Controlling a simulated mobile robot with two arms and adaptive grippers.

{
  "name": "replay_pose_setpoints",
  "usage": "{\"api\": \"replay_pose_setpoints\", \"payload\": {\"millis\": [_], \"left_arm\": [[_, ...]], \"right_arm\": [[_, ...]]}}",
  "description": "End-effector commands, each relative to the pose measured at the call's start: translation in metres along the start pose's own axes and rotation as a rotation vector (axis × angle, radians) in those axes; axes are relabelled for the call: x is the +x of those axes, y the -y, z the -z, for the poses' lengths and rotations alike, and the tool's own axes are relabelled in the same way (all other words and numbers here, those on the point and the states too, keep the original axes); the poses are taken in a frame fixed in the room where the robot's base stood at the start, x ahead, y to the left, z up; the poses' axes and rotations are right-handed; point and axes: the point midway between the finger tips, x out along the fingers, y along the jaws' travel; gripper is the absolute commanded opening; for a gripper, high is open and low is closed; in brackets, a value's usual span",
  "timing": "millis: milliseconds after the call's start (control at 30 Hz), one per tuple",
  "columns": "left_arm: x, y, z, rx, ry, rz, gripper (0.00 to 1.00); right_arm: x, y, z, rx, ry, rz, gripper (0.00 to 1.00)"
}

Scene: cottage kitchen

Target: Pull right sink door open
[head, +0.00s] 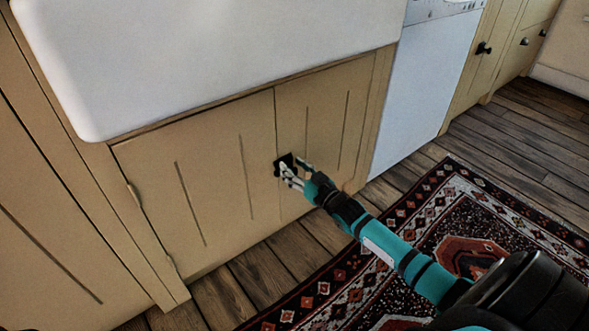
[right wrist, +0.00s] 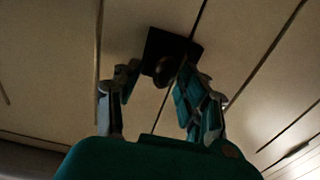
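The right sink door (head: 325,125) is a beige grooved panel under the white sink, and it looks shut, level with the left sink door (head: 195,175). A black knob on a dark backplate (head: 283,163) sits at the seam between the two doors. My right gripper (head: 296,172) is at the knob, with its fingers apart. In the right wrist view, the round knob (right wrist: 165,70) shows just ahead of and between the fingertips (right wrist: 157,82). I cannot tell whether a finger touches it. My left gripper is not in view.
The white sink (head: 220,50) overhangs the doors. A white appliance (head: 425,85) stands to the right, with more beige cabinets (head: 500,45) beyond. A patterned rug (head: 450,225) lies on the wooden floor (head: 250,285) in front, with no objects standing near the doors.

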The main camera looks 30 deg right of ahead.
Motion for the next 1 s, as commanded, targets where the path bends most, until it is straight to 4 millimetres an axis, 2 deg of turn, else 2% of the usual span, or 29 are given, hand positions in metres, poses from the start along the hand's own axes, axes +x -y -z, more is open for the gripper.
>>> {"api": "replay_pose_setpoints", "payload": {"millis": [67,300,767,1000], "left_arm": [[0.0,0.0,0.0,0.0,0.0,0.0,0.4],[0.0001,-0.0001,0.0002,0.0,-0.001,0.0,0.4],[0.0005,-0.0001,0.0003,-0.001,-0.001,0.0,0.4],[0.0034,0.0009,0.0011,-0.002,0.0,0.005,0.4]], "right_arm": [[-0.0002,0.0001,0.0,0.0,0.0,0.0,0.32],[-0.0003,0.0001,0.0,0.0,-0.001,0.0,0.01],[-0.0003,0.0001,0.0001,0.003,-0.001,0.0,0.0],[-0.0003,-0.0007,0.0019,0.059,0.0,0.0,0.0]]}}
